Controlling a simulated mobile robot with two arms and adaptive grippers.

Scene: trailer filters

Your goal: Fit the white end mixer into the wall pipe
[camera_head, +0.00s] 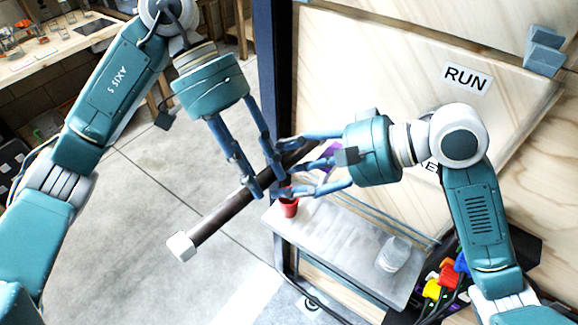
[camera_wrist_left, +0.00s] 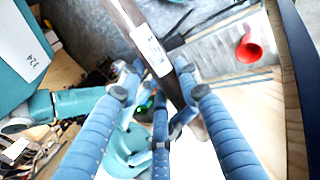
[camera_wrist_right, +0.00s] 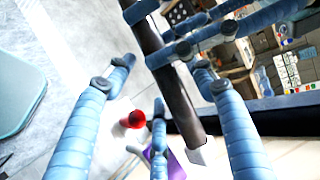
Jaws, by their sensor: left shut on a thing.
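The mixer (camera_head: 215,213) is a long dark tube with a white block on its near lower-left end. It slants up to the right, and its far end is hidden behind my right gripper in the head view. My left gripper (camera_head: 262,180) is shut on the mixer, which also crosses between its fingers in the left wrist view (camera_wrist_left: 128,12). My right gripper (camera_head: 300,165) has its fingers spread around the tube's far part. The right wrist view shows the tube (camera_wrist_right: 178,105) passing between those open fingers, with a pale end piece (camera_wrist_right: 197,155). I cannot make out the wall pipe.
A grey metal shelf (camera_head: 340,240) below the grippers bears a red cup (camera_head: 289,208) and a clear container (camera_head: 394,254). A purple thing (camera_head: 330,150) is partly hidden behind my right fingers. The wooden wall (camera_head: 400,70) has a RUN sign (camera_head: 466,79). Floor at left is clear.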

